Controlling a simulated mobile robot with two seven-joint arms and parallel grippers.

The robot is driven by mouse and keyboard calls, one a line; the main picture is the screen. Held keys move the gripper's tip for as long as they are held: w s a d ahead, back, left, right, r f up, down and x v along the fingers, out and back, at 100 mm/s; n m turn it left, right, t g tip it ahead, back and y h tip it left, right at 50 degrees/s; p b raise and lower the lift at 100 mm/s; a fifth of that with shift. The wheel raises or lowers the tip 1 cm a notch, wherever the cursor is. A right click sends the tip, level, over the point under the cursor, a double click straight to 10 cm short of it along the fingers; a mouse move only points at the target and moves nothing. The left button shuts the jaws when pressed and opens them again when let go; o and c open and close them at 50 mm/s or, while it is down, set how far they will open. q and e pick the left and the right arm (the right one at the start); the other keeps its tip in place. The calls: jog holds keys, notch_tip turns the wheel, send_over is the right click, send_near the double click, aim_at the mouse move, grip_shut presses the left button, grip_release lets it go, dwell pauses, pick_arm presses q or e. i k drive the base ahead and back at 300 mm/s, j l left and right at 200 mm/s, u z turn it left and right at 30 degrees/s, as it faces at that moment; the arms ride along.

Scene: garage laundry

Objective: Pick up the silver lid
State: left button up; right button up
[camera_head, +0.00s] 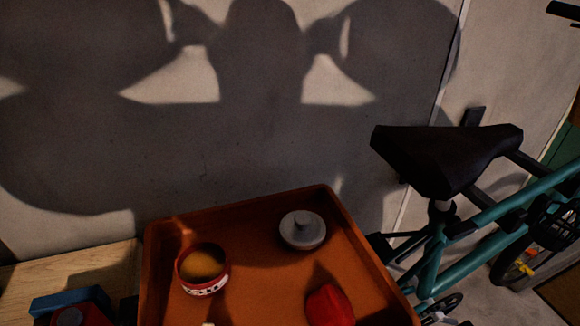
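The silver lid (302,231) is a round grey disc with a small raised knob on top. It lies knob up inside an orange tray (160,235), toward the tray's back right part. A red and white round container (203,268) with a tan inside or top stands in the tray to the left of the lid. A red object (328,306) lies in the tray in front of the lid, cut off by the bottom edge. Neither of my grippers is in view.
A teal bicycle (458,255) with a black saddle (445,155) stands close to the tray's right side. A wall (200,185) rises behind the tray. Blue and dark objects (70,303) lie at the lower left on a wooden surface (85,262). The tray floor around the lid is free.

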aim_at(299, 230)
jog(key=k+l+u, duration=0.1)
jog(key=l+u, duration=0.15)
jog(key=u, duration=0.15)
jog(key=k+l+u, duration=0.1)
jog(key=l+u, duration=0.15)
jog(key=u, duration=0.15)
jog(key=k+l+u, duration=0.15)
jog(key=u, duration=0.25)
jog(key=k+l+u, duration=0.15)
jog(key=u, duration=0.25)
jog(key=i+l, duration=0.4)
